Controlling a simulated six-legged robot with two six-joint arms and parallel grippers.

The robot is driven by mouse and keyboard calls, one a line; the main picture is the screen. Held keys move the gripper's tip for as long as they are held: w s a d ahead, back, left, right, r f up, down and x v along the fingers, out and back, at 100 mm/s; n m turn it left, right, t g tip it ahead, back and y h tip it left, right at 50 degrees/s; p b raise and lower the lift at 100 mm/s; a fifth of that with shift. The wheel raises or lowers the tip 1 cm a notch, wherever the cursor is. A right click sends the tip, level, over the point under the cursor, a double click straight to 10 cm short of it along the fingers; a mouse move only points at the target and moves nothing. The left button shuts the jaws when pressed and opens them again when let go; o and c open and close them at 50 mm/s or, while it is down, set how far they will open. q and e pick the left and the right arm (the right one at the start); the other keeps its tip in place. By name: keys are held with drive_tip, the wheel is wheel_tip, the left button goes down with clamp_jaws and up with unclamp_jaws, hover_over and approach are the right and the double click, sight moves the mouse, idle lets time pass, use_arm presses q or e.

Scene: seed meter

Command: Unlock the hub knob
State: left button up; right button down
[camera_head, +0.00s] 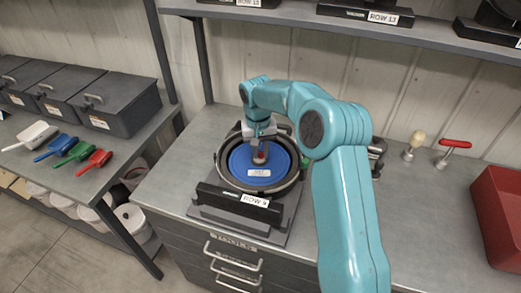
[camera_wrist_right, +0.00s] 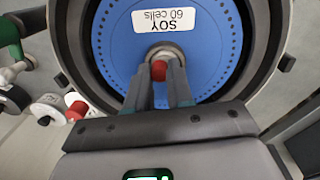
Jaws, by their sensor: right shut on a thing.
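The seed meter is an open round dark housing (camera_head: 222,180) with a blue seed disc (camera_head: 243,167) inside; the disc's label reads "SOY 60 cells" in the right wrist view. The red hub knob (camera_wrist_right: 159,70) sits at the disc's centre, and it also shows in the head view (camera_head: 260,155). My right gripper (camera_wrist_right: 160,85) reaches down over the disc, with its two fingers shut on the red knob at the hub. The fingers hide part of the knob and the lower disc. My left gripper is in neither view.
A "ROW 9" plate (camera_head: 254,199) fronts the meter's stand on the grey bench. A red-handled tool (camera_head: 455,145) and a cream-knobbed piece (camera_head: 415,142) stand to the right, near a red bin (camera_head: 500,215). Coloured scoops (camera_head: 78,150) lie on the left shelf.

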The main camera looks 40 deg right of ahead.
sight(259, 161)
drive_tip(key=n, duration=0.5)
drive_tip(key=shift+n, duration=0.3)
drive_tip(key=n, duration=0.5)
drive_tip(key=shift+t, duration=0.3)
drive_tip(key=c, duration=1)
unclamp_jaws()
drive_tip(key=shift+s, duration=0.1)
wheel_tip(259, 161, up, 16)
drive_tip(key=shift+a+r, duration=0.2)
drive_tip(key=shift+a, duration=0.25)
drive_tip(key=shift+s, duration=0.15)
